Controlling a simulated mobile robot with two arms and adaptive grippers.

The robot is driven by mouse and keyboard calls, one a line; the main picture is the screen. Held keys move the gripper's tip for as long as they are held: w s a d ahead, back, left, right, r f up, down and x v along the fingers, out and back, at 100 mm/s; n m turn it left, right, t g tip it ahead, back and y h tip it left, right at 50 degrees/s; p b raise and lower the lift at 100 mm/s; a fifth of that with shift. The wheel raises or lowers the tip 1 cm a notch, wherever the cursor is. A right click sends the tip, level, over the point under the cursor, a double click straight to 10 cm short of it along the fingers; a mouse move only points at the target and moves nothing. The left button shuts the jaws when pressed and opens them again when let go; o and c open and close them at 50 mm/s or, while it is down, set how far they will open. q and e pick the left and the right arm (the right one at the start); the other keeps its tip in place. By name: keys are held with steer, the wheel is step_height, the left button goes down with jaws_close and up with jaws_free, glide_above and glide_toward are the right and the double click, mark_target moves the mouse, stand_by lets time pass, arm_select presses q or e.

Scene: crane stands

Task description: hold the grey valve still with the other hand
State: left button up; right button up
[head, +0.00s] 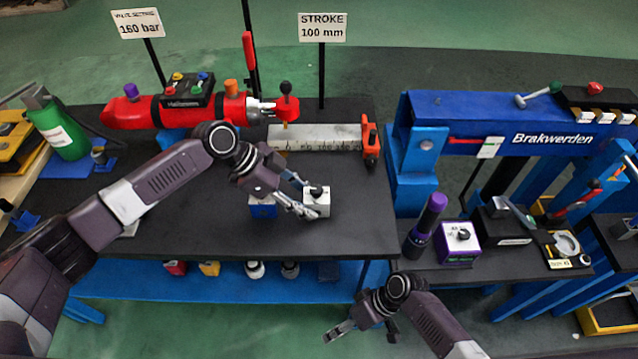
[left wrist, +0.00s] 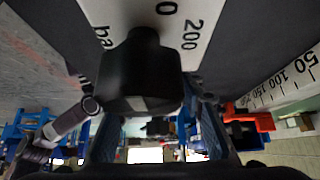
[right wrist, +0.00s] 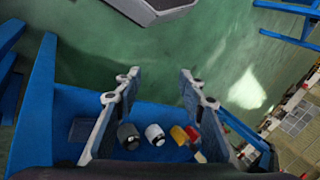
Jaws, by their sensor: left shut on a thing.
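The grey valve (head: 317,206) is a small pale block with a black knob on top, standing near the front of the dark bench. My left gripper (head: 309,198) reaches it from the left, one finger on each side, and is shut on it. In the left wrist view the black knob (left wrist: 140,75) fills the middle, with a white dial face (left wrist: 195,30) marked 0 and 200 behind it. The exact finger contact is hidden there. My right gripper (head: 360,326) is open and empty, low in front of the bench; its spread fingers show in the right wrist view (right wrist: 150,95).
A blue block (head: 262,209) stands just left of the valve. Behind are a red cylinder (head: 140,112) and a pale scale bar (head: 315,137). A purple valve (head: 460,242) and a purple-black torch (head: 425,225) stand right. The blue lower shelf (head: 215,290) holds several small parts.

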steer(key=a+r+n+g+y, duration=0.25)
steer(key=a+r+n, duration=0.2)
steer(key=r, duration=0.65)
step_height(320, 180, up, 33)
steer(key=n+t+h, duration=0.3)
steer(key=n+h, duration=0.2)
steer(key=n, duration=0.5)
glide_above(318, 188)
steer(key=w+d, duration=0.1)
steer(key=d, duration=0.4)
steer(key=x, duration=1.1)
steer(key=shift+w+a+f, duration=0.15)
steer(key=shift+a, duration=0.35)
steer(key=shift+c, duration=0.3)
jaws_close()
